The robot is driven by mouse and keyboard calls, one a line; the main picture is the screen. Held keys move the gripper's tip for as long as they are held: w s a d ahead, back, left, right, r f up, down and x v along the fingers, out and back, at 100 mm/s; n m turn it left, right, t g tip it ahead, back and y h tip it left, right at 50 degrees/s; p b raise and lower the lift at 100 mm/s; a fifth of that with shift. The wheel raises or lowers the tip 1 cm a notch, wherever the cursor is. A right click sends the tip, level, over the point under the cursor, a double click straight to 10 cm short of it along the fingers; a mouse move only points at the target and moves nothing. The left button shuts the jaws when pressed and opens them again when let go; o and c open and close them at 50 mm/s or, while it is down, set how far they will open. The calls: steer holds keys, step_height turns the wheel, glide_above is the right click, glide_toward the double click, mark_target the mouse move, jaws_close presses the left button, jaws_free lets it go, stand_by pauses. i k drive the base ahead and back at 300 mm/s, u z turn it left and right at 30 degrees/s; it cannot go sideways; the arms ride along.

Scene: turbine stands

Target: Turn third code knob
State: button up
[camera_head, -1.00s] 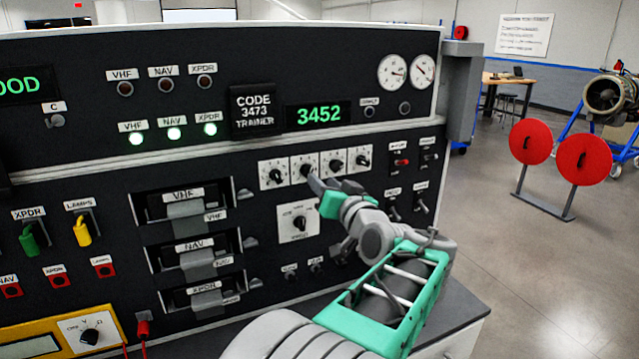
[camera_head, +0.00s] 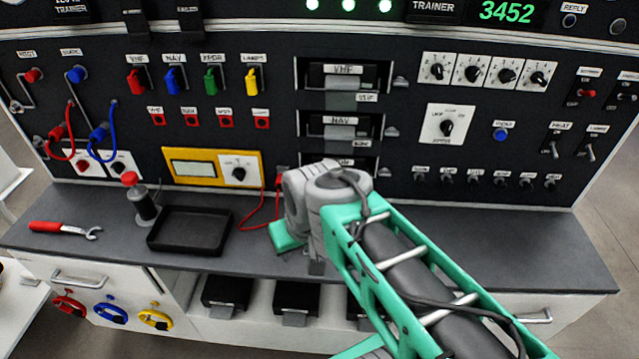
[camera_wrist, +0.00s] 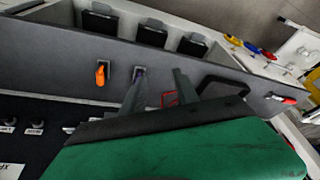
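The third code knob (camera_head: 507,76) is a black knob on a white plate, in a row of similar knobs at the upper right of the panel in the head view. Nothing covers it. The green display (camera_head: 507,11) above reads 3452. My gripper (camera_wrist: 160,78) is open and empty in the wrist view, its two fingers apart over the grey bench top. In the head view my wrist and green gripper housing are low over the bench, left of and well below the code knobs; the fingertips are hidden there.
A larger knob (camera_head: 447,127) sits below the code knobs. Under the gripper is the bench top (camera_head: 470,240). A black tray (camera_head: 190,230), a red-handled wrench (camera_head: 62,229) and a yellow meter (camera_head: 212,167) with red leads are to the left. The bench's right part is clear.

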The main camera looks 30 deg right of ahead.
mark_target(505, 76)
steer(key=z, duration=0.3)
steer(key=k, duration=1.4)
steer(key=z, duration=0.25)
